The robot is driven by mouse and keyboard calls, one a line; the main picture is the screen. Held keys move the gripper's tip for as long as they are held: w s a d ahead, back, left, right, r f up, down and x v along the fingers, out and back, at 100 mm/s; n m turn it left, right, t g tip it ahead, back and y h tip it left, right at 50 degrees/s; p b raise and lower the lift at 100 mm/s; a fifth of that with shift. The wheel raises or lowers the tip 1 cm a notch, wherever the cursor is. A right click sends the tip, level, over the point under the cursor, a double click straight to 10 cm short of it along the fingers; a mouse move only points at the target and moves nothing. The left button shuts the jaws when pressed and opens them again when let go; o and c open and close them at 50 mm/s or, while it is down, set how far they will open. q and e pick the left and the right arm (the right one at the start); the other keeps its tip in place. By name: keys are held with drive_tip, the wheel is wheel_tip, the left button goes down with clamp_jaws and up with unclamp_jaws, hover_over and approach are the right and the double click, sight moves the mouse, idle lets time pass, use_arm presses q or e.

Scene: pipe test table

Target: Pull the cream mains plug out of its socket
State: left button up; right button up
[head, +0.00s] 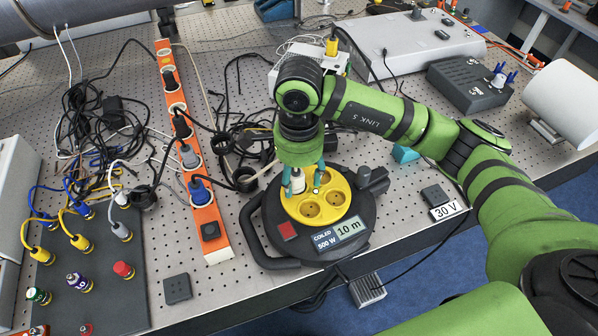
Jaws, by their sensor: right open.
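The cream mains plug (298,184) sits in a socket on the yellow face (338,186) of a round black cable reel (275,232). My right gripper (303,179) comes down over it from above. Its teal fingers are open, one on each side of the plug, with the plug nearer the left finger. I cannot tell whether that finger touches it. The gripper hides the plug's upper part and the back of the yellow face. My left gripper is not in view.
An orange socket strip (205,222) with several plugs stands left of the reel. Black cables (110,125) tangle beyond it. A dark panel with coloured connectors (90,270) lies at the left. The table's front edge is just in front of the reel.

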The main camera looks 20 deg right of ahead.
drive_tip(key=shift+a, duration=0.1)
clamp_jaws()
drive_tip(key=shift+r, duration=0.1)
drive_tip(key=shift+d+r+p, duration=0.25)
drive_tip(key=shift+r+p, duration=0.25)
drive_tip(key=shift+r, duration=0.45)
drive_tip(key=shift+a+r, duration=0.15)
drive_tip(key=shift+r, duration=0.35)
drive_tip(key=shift+r+p, duration=0.6)
drive_tip(key=shift+r, duration=0.35)
